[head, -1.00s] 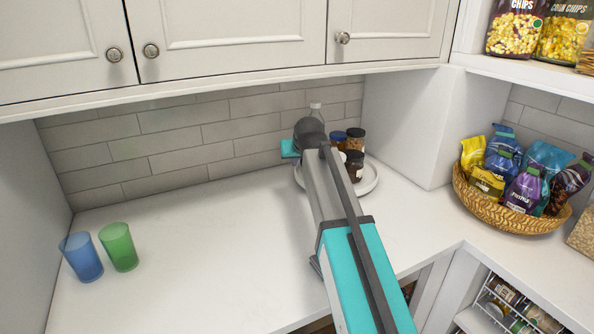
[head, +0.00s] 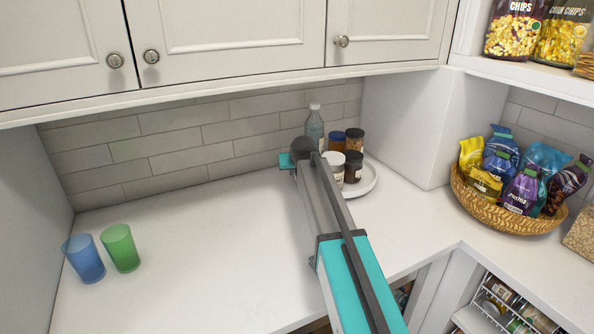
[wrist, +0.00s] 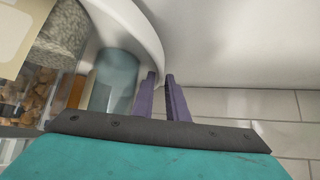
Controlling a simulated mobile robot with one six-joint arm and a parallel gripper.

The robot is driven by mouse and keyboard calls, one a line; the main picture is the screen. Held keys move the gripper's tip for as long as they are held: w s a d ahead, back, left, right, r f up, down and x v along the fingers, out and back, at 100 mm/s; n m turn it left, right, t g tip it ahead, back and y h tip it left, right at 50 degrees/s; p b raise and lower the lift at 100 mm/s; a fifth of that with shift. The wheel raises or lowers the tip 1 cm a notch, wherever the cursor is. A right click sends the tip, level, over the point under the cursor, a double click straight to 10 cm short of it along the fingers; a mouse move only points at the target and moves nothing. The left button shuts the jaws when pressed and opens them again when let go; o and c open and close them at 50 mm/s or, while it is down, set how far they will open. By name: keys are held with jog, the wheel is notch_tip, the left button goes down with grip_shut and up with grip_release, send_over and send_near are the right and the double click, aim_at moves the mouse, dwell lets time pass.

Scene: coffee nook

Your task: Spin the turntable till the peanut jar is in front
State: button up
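The turntable (head: 369,187) is a white round tray at the back right of the counter. No label is readable; a jar with nut-like brown pieces (wrist: 42,88) shows in the wrist view, perhaps the peanut jar. My gripper (wrist: 161,76) has its purple fingers slightly apart at the turntable's rim (wrist: 148,38). Contact is unclear. In the head view my arm hides the turntable's left part and the fingers.
Blue (head: 84,258) and green (head: 121,248) cups stand at the left of the counter. A wicker basket of snack bags (head: 510,215) is at the right. Cabinets (head: 230,45) hang above the back wall. The counter's middle is clear.

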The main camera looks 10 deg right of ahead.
grip_shut()
dwell(1.4)
